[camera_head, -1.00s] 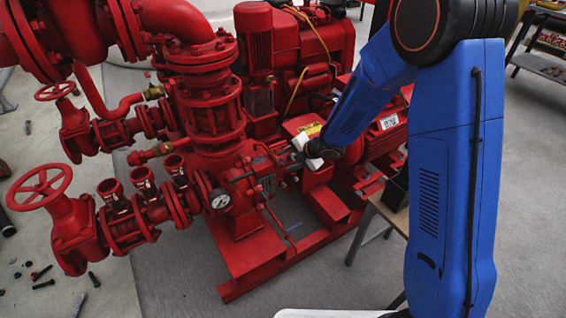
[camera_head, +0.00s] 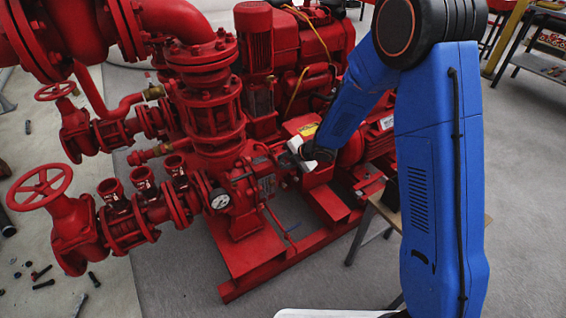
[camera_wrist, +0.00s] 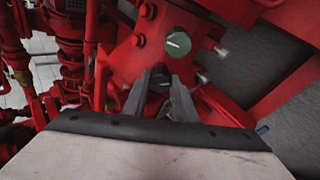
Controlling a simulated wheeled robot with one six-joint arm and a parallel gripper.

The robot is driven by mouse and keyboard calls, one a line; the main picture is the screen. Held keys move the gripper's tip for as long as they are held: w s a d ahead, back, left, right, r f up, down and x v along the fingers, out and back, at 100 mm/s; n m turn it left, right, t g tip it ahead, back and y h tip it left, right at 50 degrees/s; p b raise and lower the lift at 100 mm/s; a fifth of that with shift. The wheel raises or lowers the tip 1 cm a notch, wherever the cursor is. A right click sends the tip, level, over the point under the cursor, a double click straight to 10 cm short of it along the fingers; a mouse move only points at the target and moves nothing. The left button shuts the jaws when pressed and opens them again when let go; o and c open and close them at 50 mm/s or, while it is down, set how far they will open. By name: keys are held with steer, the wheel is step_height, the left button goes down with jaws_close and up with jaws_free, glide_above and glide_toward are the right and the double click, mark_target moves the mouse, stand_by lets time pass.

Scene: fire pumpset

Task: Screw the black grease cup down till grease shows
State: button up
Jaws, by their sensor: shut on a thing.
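The black grease cup (camera_wrist: 160,82) shows in the wrist view as a dark round cap on the red pump housing. My gripper (camera_wrist: 162,90) has its two grey fingers on either side of it, shut on it. The fingers and the pale gripper body hide its lower part. A green round cap (camera_wrist: 178,43) with a white mark sits just beyond it, apart from the fingers. In the head view my gripper (camera_head: 284,162) is at the red pump (camera_head: 240,190), and the cup is too small to make out. I see no clear grease.
Silver bolt-like fittings (camera_wrist: 221,52) stick out right of the caps. A pressure gauge (camera_head: 220,200) is on the pump's near side. Red valves and pipes crowd the left, with a handwheel (camera_head: 40,186). A small stand (camera_head: 375,215) is to the right.

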steer(key=shift+m, duration=0.4)
steer(key=m, duration=0.2)
steer(key=shift+d+f+m+t+y, duration=0.1)
steer(key=shift+m+t+y, duration=0.2)
steer(key=m+t, duration=0.1)
steer(key=m, duration=0.4)
steer(key=shift+s, duration=0.1)
stand_by(0.3)
steer(key=o, duration=1)
steer(key=shift+o, duration=0.2)
steer(key=v, duration=1.7)
steer(key=shift+s+d, duration=0.2)
steer(key=shift+d, duration=0.15)
